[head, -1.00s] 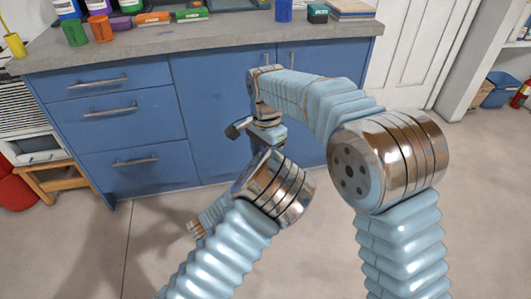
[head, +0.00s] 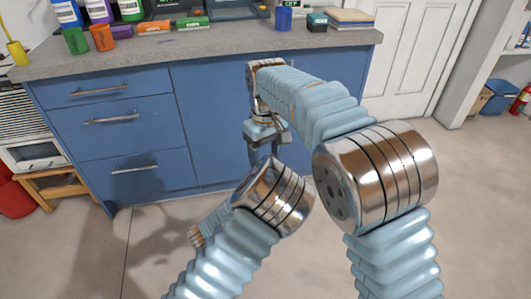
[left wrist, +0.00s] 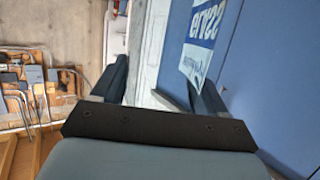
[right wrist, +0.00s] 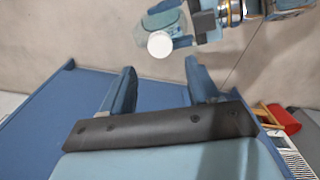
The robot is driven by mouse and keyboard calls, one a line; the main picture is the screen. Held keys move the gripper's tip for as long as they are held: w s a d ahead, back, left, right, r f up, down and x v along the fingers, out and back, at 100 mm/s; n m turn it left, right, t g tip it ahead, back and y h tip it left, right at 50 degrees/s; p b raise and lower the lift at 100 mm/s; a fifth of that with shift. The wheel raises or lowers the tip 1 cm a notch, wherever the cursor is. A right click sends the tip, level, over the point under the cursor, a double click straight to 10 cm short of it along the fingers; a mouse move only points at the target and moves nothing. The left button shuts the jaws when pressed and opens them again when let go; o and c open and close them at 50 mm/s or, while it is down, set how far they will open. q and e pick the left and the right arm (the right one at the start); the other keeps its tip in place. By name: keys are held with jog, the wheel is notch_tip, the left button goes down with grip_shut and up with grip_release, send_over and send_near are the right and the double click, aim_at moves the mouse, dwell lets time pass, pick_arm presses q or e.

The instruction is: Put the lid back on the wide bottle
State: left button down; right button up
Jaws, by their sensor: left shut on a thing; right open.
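In the right wrist view, a clear, rounded bottle (right wrist: 153,24) with a white round end (right wrist: 160,44) sits between the fingers of my left gripper (right wrist: 172,27). I cannot tell whether the white end is the lid or part of the bottle. In the left wrist view my left gripper's fingers (left wrist: 160,78) are spread around something see-through that is hard to make out. My right gripper (right wrist: 160,75) is open and empty, with the bottle beyond its fingertips. In the head view my right gripper (head: 264,150) points down before the cabinet; my left gripper is hidden.
A blue cabinet (head: 220,110) with a grey worktop (head: 220,48) stands close ahead. Its back holds several bottles, cups (head: 103,38) and books (head: 352,18). A wooden stool (head: 60,185) is at the left.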

jog(key=shift+f, duration=4)
jog(key=c, duration=1.1)
jog(key=o, duration=1.3)
jog(key=shift+c, duration=0.2)
notch_tip(320, 180, up, 12)
